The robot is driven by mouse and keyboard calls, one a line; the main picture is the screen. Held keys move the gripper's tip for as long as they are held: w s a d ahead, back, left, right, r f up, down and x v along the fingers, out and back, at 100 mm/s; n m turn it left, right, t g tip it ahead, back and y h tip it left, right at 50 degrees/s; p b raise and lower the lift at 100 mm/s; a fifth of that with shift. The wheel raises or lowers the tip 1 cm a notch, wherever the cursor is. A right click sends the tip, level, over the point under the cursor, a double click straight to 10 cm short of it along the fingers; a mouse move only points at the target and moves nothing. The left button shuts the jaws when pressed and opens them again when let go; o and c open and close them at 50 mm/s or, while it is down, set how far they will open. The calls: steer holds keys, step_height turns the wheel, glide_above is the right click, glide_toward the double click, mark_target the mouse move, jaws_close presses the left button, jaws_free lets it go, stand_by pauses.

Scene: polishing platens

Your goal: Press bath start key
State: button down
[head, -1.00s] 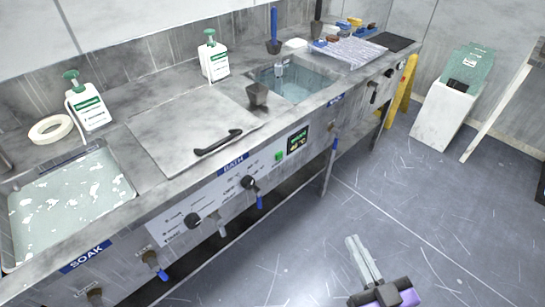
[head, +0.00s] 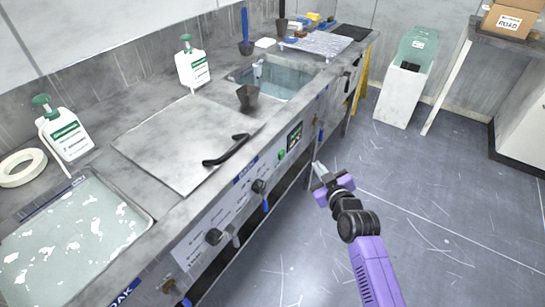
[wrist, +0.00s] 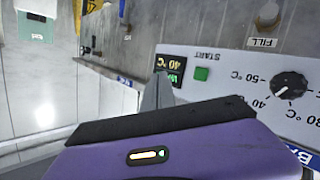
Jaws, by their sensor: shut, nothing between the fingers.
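The bath control panel (head: 212,211) is on the front of the steel counter, below the lid with a black handle. The green start key (head: 281,154) sits on it beside a small lit display (head: 295,136). My gripper (head: 318,168) is shut and empty, in front of the panel and to the right of the key. In the wrist view its fingertips (wrist: 157,84) show just below the display, apart from the key.
A water basin (head: 275,80) lies behind. A yellow stand (head: 362,85) and a white bin (head: 401,95) stand farther right. The floor at right is clear.

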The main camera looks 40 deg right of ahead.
mark_target(282, 154)
steer(key=shift+s+a+f+n, duration=0.1)
steer(key=shift+a+f+n, duration=0.15)
steer(key=shift+f+n, duration=0.4)
steer(key=shift+f, duration=0.15)
steer(key=w+a+b, duration=0.1)
steer(key=w+a, duration=0.2)
steer(key=w, duration=0.5)
steer(key=shift+w, duration=0.2)
stand_by(1.8)
steer(key=shift+w+a, duration=0.15)
steer(key=shift+w, duration=0.15)
steer(key=shift+w+a+b, duration=0.2)
steer(key=shift+w+b, duration=0.3)
stand_by(0.8)
steer(key=shift+s, duration=0.15)
steer(key=shift+s+d+p, duration=0.3)
steer(key=shift+s+p, duration=0.45)
